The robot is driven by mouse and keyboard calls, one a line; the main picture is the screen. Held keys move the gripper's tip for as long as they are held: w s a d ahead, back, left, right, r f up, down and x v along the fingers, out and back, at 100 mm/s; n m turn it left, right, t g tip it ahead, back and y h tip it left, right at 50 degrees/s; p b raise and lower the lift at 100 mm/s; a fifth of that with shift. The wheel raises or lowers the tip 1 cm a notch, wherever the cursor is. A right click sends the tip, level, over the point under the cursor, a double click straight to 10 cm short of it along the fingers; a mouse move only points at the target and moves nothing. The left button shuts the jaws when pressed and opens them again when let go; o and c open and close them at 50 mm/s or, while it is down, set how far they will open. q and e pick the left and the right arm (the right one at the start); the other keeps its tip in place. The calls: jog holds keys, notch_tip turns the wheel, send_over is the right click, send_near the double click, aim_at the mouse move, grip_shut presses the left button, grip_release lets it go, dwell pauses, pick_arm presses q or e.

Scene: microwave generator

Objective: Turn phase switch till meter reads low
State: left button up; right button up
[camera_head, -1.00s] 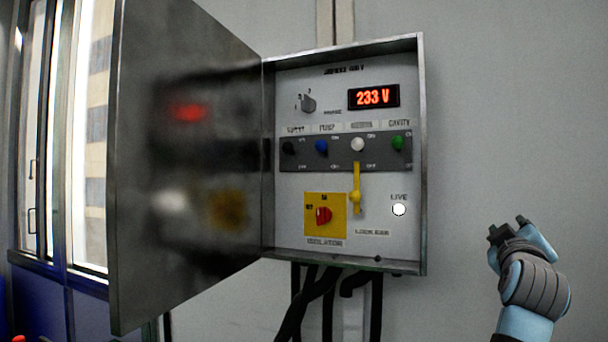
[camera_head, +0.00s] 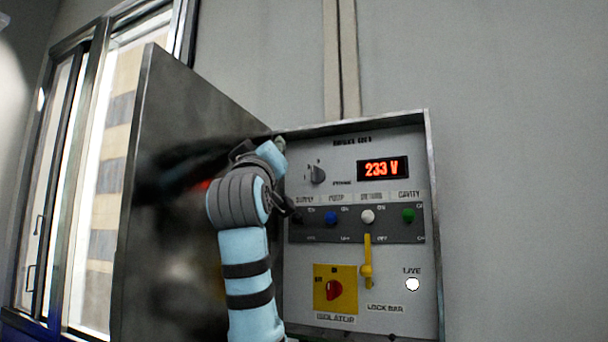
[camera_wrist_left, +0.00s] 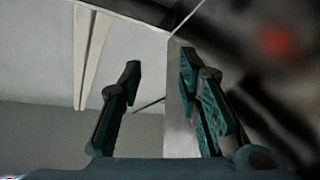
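The phase switch (camera_head: 316,174) is a small grey rotary knob at the upper left of the open panel in the head view. The meter (camera_head: 382,169) to its right shows 233 V in red. My left arm stands in front of the door and the box's left edge, its wrist end left of the knob and apart from it. My left gripper (camera_wrist_left: 160,75) is open in the left wrist view, its two dark green-padded fingers spread with nothing held between them. In the head view its fingers are not clear. My right gripper is out of view.
The metal door (camera_head: 170,200) hangs open at left. Below the knob are several coloured toggles, a yellow lock bar (camera_head: 367,262), a red isolator knob (camera_head: 335,289) on yellow and a lit white lamp (camera_head: 412,284). Bare wall (camera_head: 520,180) lies to the right.

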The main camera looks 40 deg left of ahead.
pick_arm(q)
jog(key=w+f+m+t+h, duration=0.35)
jog(key=f+m+h, duration=0.3)
jog(key=m, duration=0.35)
jog(key=m+h+p, duration=0.2)
jog(key=p, duration=1.1)
send_near(312, 174)
jog(key=shift+g, duration=0.45)
jog(key=x, duration=0.4)
jog(key=r+x, duration=0.1)
jog(key=x, duration=0.3)
jog(key=shift+s+d+r, duration=0.2)
jog(key=shift+w+a+n+p, duration=0.2)
jog(key=shift+w+n+p, duration=0.1)
jog(key=shift+w+p, duration=0.15)
jog(key=shift+f, duration=0.1)
jog(key=shift+w, duration=0.1)
jog(key=shift+c, duration=0.3)
grip_shut()
